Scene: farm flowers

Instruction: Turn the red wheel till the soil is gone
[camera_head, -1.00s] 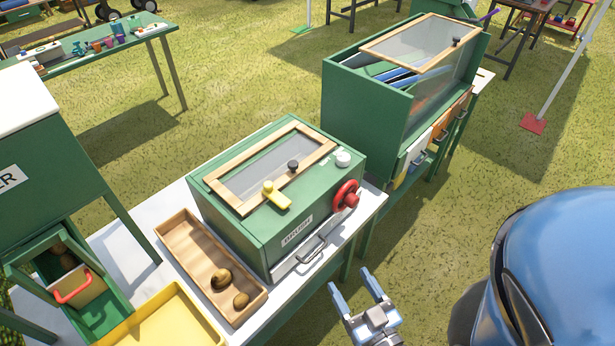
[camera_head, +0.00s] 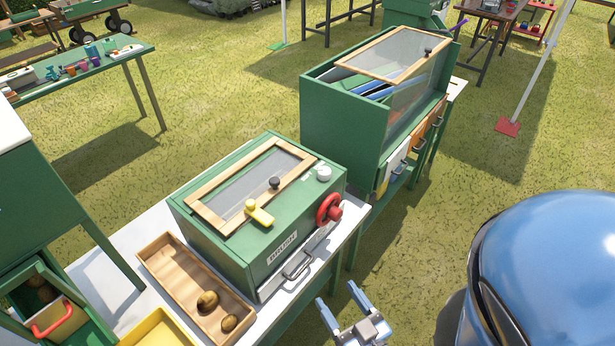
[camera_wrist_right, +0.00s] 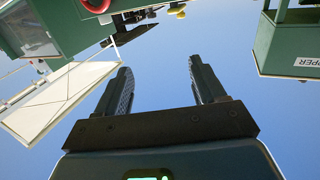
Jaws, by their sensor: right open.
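The red wheel (camera_head: 329,208) sits on the right end of the front of a green box (camera_head: 222,233) labelled like a brush unit. The box has a wood-framed clear lid (camera_head: 250,186), a yellow latch (camera_head: 259,212) and a white knob (camera_head: 324,173). My right gripper (camera_head: 342,298) is open and empty, in front of and below the wheel, apart from it. In the right wrist view the open fingers (camera_wrist_right: 160,88) have nothing between them, and part of the red wheel (camera_wrist_right: 97,4) shows at the top edge. Soil cannot be made out. My left gripper is not in view.
A wooden tray (camera_head: 190,290) with two brown potatoes (camera_head: 208,300) lies left of the box on a white table (camera_head: 105,268). A yellow tray (camera_head: 158,330) is in front. A larger green cabinet (camera_head: 345,125) stands behind to the right. Grass is open between the tables.

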